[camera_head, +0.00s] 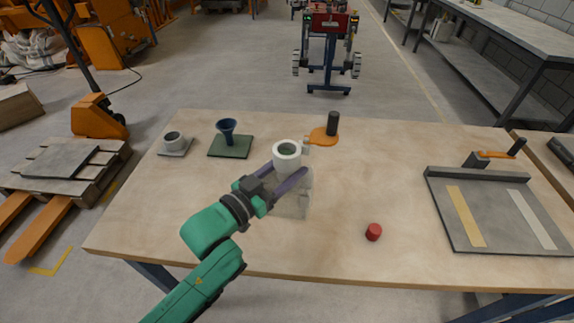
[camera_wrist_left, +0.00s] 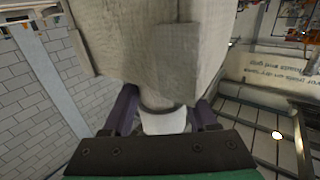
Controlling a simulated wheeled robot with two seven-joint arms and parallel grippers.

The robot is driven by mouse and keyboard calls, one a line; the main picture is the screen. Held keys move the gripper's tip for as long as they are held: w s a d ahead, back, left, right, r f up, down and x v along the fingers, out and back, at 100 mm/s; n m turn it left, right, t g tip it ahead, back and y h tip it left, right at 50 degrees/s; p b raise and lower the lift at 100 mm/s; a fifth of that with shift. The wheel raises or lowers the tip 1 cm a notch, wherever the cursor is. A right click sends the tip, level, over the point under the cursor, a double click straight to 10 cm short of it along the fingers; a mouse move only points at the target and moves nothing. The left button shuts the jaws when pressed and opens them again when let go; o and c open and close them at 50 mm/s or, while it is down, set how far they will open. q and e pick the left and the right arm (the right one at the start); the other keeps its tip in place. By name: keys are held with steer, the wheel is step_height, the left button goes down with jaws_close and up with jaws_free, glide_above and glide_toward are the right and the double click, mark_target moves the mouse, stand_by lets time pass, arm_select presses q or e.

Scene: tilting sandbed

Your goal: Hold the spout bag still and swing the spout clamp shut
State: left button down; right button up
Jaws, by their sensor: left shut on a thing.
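The spout bag (camera_head: 292,207) is a pale, off-white bag standing on the table, topped by a round white spout (camera_head: 287,147) with a dark green inside. My left gripper (camera_head: 280,178) is shut on it just below the spout rim, one purple finger on each side. In the left wrist view the bag (camera_wrist_left: 150,45) fills the upper middle, and its narrow white neck (camera_wrist_left: 163,118) sits between the fingers. The spout clamp (camera_head: 324,137) is an orange plate with an upright black handle, swung out behind and right of the spout. My right gripper is out of view.
A red cap (camera_head: 373,232) lies at front right. A blue funnel on a green plate (camera_head: 230,146) and a grey cup on a small plate (camera_head: 174,146) stand at back left. A grey board with strips (camera_head: 500,210) fills the right side. The middle right table is clear.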

mark_target(295, 204)
arm_select(q)
steer(key=shift+f+b, duration=1.45)
steer(key=shift+f, duration=1.4)
